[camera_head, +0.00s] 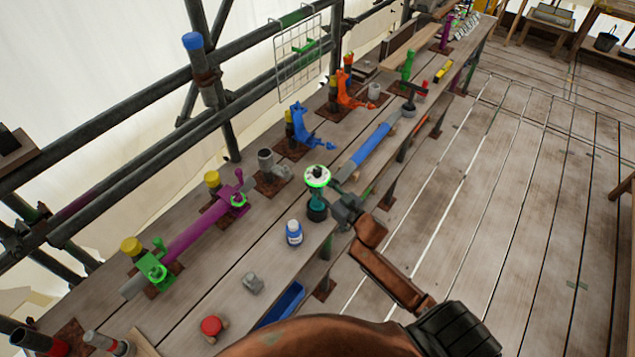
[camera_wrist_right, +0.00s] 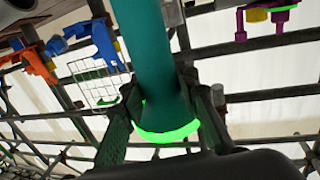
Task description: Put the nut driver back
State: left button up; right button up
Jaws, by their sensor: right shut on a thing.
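The nut driver (camera_head: 317,200) is teal, with a white top ringed in glowing green, and stands about upright near the bench's front edge. In the right wrist view, its teal body (camera_wrist_right: 150,60) runs between the fingers, with the green ring close to the palm. My right gripper (camera_head: 330,193) is shut on it, reaching in from the right; it also shows in the wrist view (camera_wrist_right: 160,105). A dark round cup (camera_head: 317,213) is at the driver's lower end; I cannot tell how deep the driver sits in it. My left gripper is not in view.
A blue-sleeved bar (camera_head: 371,144) lies beyond the gripper.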

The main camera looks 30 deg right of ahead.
jog(key=shift+r, duration=0.15)
jog(key=o, duration=1.3)
jog(key=shift+o, duration=0.2)
jog(key=shift+f, duration=0.2)
jog(key=o, duration=0.6)
jog(key=shift+c, duration=0.2)
jog(key=shift+f, duration=0.2)
jog(key=shift+f, duration=0.35)
jog(key=s+d+p, duration=0.1)
jog(key=s+p, duration=0.2)
jog(key=s, duration=0.6)
jog(key=shift+d, duration=0.25)
